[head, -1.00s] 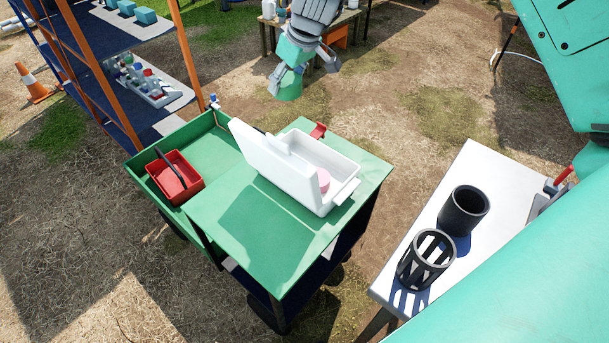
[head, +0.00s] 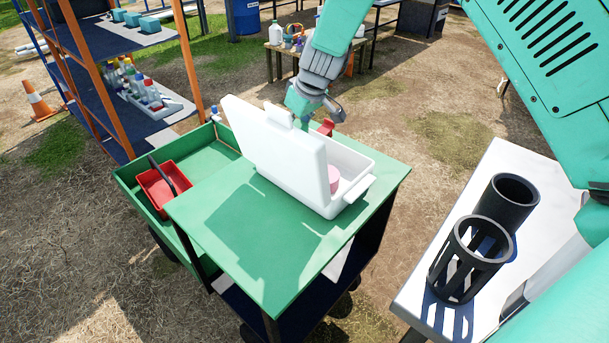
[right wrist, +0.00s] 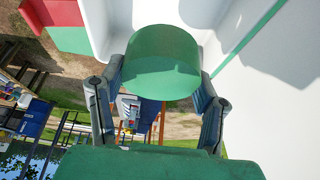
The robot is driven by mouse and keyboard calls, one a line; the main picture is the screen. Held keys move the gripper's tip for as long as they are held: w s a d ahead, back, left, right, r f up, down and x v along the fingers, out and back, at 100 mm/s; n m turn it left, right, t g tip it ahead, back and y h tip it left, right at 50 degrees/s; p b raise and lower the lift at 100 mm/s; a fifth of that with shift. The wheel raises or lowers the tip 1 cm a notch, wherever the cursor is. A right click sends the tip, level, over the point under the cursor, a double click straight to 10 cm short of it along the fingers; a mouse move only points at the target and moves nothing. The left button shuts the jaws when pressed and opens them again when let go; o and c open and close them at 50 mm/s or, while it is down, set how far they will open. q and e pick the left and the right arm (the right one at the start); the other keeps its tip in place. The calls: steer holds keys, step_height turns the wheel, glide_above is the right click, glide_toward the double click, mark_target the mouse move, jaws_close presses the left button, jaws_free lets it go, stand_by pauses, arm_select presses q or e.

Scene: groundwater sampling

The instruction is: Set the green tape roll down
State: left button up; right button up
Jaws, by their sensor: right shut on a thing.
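The green tape roll (right wrist: 160,62) is between the fingers of my right gripper (right wrist: 160,80) in the right wrist view, with a finger on each side of it. In the head view my right gripper (head: 313,106) is at the far side of the white cooler (head: 345,204), beside its raised lid (head: 275,148). The lid hides most of the roll there. White cooler walls are close to the roll in the wrist view; I cannot tell whether it touches them. My left gripper is not in view.
The cooler stands open on a green cart (head: 250,270), with a pink item (head: 334,178) inside. A red basket (head: 158,190) sits in the cart's left tray. A white table (head: 410,295) at right holds two black cylinders (head: 507,203). The cart top's front is clear.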

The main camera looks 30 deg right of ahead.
steer(key=f, duration=0.5)
steer(key=shift+d+f, duration=0.1)
steer(key=shift+d, duration=0.2)
step_height(320, 180, down, 4)
steer(key=shift+a+r+b, duration=0.15)
steer(key=shift+r+b, duration=0.05)
steer(key=shift+b, duration=0.3)
steer(key=o, duration=1.1)
steer(key=shift+r, duration=0.1)
steer(key=p+v, duration=0.1)
steer(key=v, duration=1.1)
